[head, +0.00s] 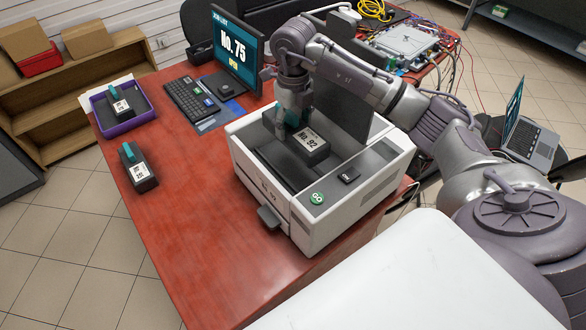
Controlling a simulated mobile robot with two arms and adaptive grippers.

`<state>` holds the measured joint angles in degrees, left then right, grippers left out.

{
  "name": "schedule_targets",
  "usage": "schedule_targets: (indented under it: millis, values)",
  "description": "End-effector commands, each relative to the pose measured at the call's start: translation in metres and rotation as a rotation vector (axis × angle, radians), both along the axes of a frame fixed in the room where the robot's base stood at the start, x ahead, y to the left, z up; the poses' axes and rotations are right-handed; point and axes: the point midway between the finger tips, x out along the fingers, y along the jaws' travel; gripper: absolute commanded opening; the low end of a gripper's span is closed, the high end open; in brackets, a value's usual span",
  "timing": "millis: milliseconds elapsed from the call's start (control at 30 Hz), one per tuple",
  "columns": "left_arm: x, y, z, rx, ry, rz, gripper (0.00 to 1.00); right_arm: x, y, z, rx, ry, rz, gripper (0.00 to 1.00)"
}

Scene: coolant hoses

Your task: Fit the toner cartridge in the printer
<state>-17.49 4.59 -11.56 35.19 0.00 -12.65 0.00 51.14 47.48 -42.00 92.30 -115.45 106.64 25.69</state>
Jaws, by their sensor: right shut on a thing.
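The printer (325,212) is a white and grey machine on the red table, with its dark lid (343,108) raised and its bay open. A black toner cartridge (312,146) with a white label reading "No. 92" is at the back of the bay. My right gripper (291,122) reaches down from above and is shut on this cartridge by its teal handle, which the fingers partly hide. I cannot tell whether the cartridge is fully seated. Two other black cartridges with teal handles show: one on the table (141,176), one in a purple tray (122,107). My left gripper is out of view.
A monitor (238,52) reads "JOB LIST" and "No. 75". A keyboard (190,100) lies before it. An electronics box with cables (405,46) is at the back. A laptop (525,136) stands at the right. The table's front left is clear.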

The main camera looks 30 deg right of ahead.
Motion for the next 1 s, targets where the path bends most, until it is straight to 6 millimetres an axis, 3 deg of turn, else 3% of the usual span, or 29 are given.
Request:
schedule_targets:
  millis: [33, 133, 500, 1000]
  values:
    - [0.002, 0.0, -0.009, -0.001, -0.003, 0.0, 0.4, 0.001, 0.0, -0.008, 0.0, -0.003, 0.0, 0.02]
    - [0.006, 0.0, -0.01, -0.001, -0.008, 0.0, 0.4, 0.0, 0.0, -0.013, 0.001, -0.002, -0.001, 0.02]
    - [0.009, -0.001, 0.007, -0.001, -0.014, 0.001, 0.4, 0.0, 0.0, -0.067, 0.001, -0.001, 0.0, 0.02]
    - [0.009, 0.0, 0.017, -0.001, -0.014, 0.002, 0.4, 0.0, 0.0, -0.11, 0.0, -0.003, 0.0, 0.02]
